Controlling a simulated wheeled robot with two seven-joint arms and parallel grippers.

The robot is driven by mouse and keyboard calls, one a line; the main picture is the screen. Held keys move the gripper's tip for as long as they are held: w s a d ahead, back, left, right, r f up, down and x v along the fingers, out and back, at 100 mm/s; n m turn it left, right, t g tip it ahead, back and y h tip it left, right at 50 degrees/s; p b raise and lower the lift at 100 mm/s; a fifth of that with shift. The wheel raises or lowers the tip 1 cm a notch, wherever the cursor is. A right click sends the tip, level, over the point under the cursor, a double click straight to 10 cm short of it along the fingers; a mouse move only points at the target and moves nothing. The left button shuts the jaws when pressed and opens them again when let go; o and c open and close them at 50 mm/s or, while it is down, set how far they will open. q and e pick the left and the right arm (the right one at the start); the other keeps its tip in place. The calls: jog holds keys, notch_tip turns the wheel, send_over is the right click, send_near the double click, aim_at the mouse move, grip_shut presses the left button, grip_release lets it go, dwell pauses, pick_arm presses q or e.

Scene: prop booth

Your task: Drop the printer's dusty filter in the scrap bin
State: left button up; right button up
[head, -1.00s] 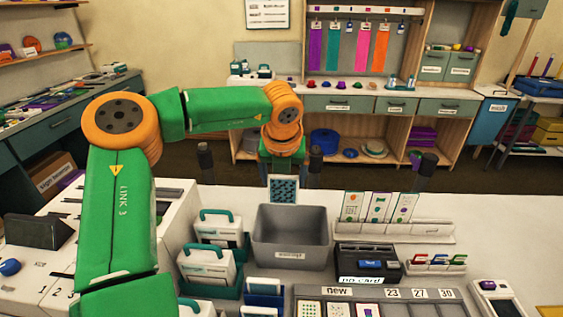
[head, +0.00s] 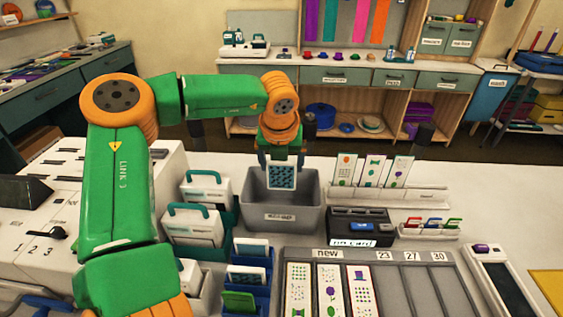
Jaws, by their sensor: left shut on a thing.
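My left gripper (head: 283,158) points down and is shut on the filter, a small white-framed panel with a dark blue patterned face (head: 283,177). The filter hangs upright over the opening of the grey scrap bin (head: 281,217), its lower part in front of the bin's inner back wall. I cannot tell how far below the rim it reaches. The bin's label is blurred. The black printer (head: 360,226), with a "no card" sign on its front, stands just right of the bin. My right gripper is not in view.
White cartridges with teal handles (head: 204,190) stand close left of the bin. A rack of upright cards (head: 404,195) stands behind the printer. A grey tray marked "new" (head: 420,290) with printed cards lies in front. The white counter is clear at right (head: 500,215).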

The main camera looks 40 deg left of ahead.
pick_arm(q)
jog(key=o, duration=0.5)
jog(key=shift+r, duration=0.1)
jog(key=shift+d, duration=0.1)
jog(key=b+v, duration=0.1)
jog(key=v, duration=0.6)
